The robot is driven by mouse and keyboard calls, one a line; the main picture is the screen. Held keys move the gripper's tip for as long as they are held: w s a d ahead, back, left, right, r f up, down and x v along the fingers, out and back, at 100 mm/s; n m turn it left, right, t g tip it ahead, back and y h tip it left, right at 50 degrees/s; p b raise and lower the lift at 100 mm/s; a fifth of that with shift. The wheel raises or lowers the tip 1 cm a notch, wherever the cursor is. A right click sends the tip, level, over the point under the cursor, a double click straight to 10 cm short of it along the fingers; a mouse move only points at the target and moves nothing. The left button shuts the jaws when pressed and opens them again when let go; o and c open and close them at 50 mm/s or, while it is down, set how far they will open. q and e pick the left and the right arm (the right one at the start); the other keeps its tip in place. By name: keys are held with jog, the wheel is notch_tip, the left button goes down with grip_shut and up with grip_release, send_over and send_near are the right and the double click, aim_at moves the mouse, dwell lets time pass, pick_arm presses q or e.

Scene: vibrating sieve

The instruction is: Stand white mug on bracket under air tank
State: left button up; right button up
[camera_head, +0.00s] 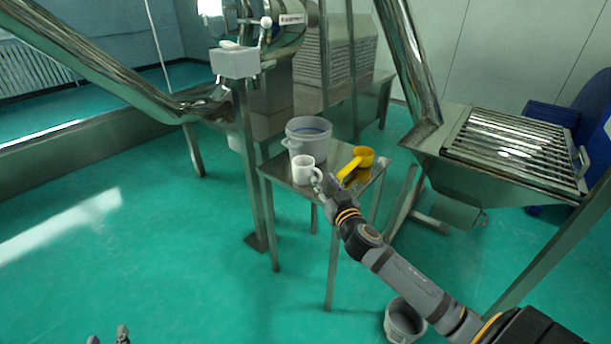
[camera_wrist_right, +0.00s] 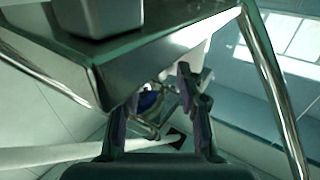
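The white mug (camera_head: 304,170) stands upright near the front edge of a small metal table, its handle to the right. My right gripper (camera_head: 322,184) is at the handle side of the mug; contact is unclear. In the right wrist view, its fingers (camera_wrist_right: 155,105) are apart, and a white surface, likely the mug (camera_wrist_right: 193,48), shows beyond one finger. My left gripper (camera_head: 108,337) shows only its separated fingertips at the bottom edge. The metal tank (camera_head: 278,28) is at the top. A pale box-shaped fitting (camera_head: 235,62) tops a post beside it; I cannot clearly identify the bracket.
A grey bucket (camera_head: 308,137) stands behind the mug on the metal table (camera_head: 327,192). A yellow scoop (camera_head: 360,161) lies to the right. Another bucket (camera_head: 404,322) is on the floor below my right arm. A slatted sieve (camera_head: 515,140) stands at right. The left floor is clear.

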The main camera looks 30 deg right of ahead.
jog(key=shift+w+d, duration=0.2)
jog(key=shift+w, duration=0.8)
pick_arm(q)
jog(key=shift+w+r+t, duration=0.15)
jog(key=shift+r+t, duration=0.15)
jog(key=shift+r, duration=0.3)
jog(key=shift+w+r+t, duration=0.15)
jog(key=shift+r+t, duration=0.15)
jog(key=shift+r, duration=0.3)
pick_arm(e)
grip_shut()
